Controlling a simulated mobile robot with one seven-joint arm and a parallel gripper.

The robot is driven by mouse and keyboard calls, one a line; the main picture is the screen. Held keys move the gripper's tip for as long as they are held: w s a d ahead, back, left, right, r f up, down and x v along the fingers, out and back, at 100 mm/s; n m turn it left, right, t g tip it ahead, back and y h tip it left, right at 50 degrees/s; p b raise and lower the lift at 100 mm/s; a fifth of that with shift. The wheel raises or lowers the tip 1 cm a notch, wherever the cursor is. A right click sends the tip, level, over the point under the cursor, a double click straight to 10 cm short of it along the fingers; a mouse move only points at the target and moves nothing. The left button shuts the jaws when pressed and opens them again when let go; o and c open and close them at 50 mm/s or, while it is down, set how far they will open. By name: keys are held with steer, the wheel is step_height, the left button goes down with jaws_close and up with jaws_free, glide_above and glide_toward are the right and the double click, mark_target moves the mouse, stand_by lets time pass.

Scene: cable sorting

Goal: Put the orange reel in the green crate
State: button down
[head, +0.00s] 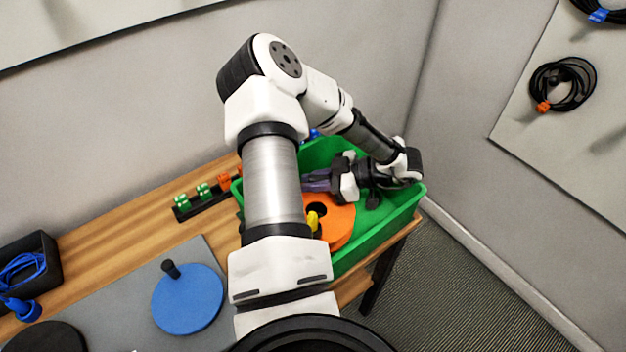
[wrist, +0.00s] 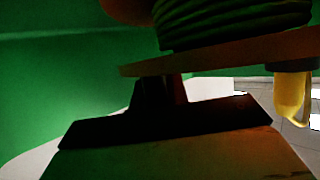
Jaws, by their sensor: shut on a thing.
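The orange reel (head: 340,222) shows as an orange disc inside the outline of the green crate (head: 412,212), partly hidden behind my arm. In the wrist view its orange flange (wrist: 225,54) is seen nearly edge-on, with green cable (wrist: 225,20) wound on it and a yellow plug (wrist: 291,97) hanging at the right. My gripper (head: 312,182) is low at the crate, shut on the reel; the wrist view shows the dark jaws at the flange edge. Whether the reel touches the crate floor cannot be told.
A blue reel (head: 188,300) lies on the grey mat (head: 120,300). A black rack (head: 205,205) with green and orange connectors stands behind, left of the crate. A black bin (head: 28,262) with blue cable is at far left. Walls stand close behind and right.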

steer(key=shift+f, duration=0.2)
steer(key=shift+f, duration=0.2)
steer(key=c, duration=1.4)
jaws_free()
steer(key=shift+o, duration=0.2)
steer(key=shift+r, duration=0.1)
steer(key=shift+r, duration=0.2)
steer(key=b+v, duration=0.2)
steer(key=v, duration=0.5)
steer(key=shift+d+f, duration=0.1)
steer(key=shift+d, duration=0.15)
